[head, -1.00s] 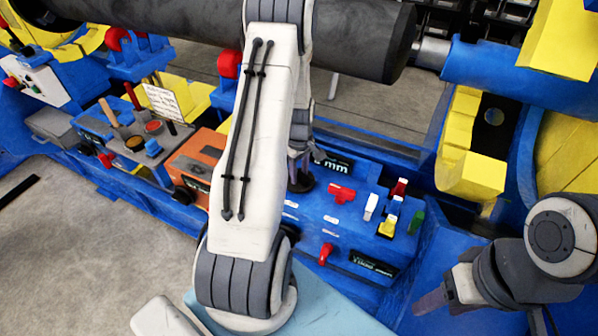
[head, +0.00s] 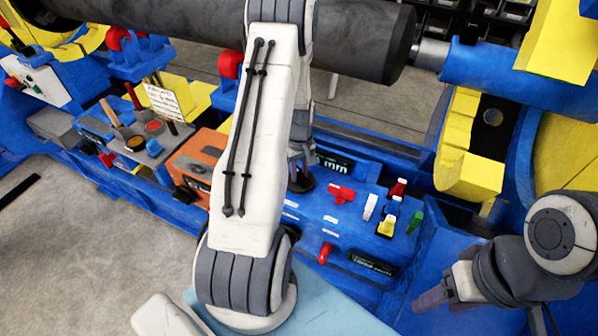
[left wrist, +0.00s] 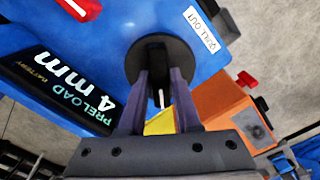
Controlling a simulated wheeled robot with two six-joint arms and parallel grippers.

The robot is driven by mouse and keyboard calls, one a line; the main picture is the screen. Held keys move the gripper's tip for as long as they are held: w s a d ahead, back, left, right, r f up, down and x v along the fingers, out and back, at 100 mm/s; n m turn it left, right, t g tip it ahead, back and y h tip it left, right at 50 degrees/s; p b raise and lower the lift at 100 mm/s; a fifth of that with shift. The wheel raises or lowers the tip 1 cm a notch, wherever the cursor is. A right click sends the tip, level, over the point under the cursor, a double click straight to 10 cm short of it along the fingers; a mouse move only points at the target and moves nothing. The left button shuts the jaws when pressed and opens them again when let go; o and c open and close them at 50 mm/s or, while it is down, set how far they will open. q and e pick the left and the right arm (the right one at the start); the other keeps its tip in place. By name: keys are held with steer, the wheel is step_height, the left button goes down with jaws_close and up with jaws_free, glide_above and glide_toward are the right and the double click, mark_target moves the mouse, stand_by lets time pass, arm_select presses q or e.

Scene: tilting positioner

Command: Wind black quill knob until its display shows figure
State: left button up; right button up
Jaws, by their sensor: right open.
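The black quill knob (left wrist: 160,58) shows in the left wrist view as a round dark disc on the blue panel. It shows partly in the head view (head: 302,181), below my left gripper (head: 302,150). In the left wrist view both fingers of my left gripper (left wrist: 162,75) overlap the knob, with a gap between them. I cannot tell whether they clamp it. The display (left wrist: 68,92) beside the knob reads "PRELOAD 4 mm". A label (left wrist: 201,28) reads "QUILL OUT". My right gripper (head: 437,299) is open and empty at lower right.
A red handle (head: 341,192) and several coloured switches (head: 388,222) stand right of the knob. A second dark display (head: 373,262) is below. An orange box (head: 196,158) stands to the left. A large black cylinder (head: 360,38) lies above the panel.

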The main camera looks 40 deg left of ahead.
arm_select(q)
steer(key=shift+o, duration=1.2)
step_height(320, 180, up, 10)
steer(key=shift+r, duration=0.25)
steer(key=s+d+r+m+p, duration=0.1)
steer(key=s+d+r+m, duration=0.2)
steer(key=d, duration=0.5)
steer(key=d+r+m, duration=0.4)
steer(key=d+r, duration=0.1)
steer(key=d, duration=0.3)
steer(key=s+d+r+m+p, duration=0.1)
steer(key=s+d+r+m, duration=0.15)
steer(key=d, duration=0.55)
steer(key=s+d+r+m, duration=0.2)
steer(key=s+d+m, duration=0.2)
steer(key=s, duration=0.4)
steer(key=s+d+r+m+h+p, duration=0.1)
steer(key=s+d+r+m, duration=0.2)
steer(key=s+d+m, duration=0.2)
steer(key=s+m, duration=0.2)
steer(key=shift+s+r, duration=0.2)
steer(key=shift+s, duration=0.2)
steer(key=shift+d, duration=0.1)
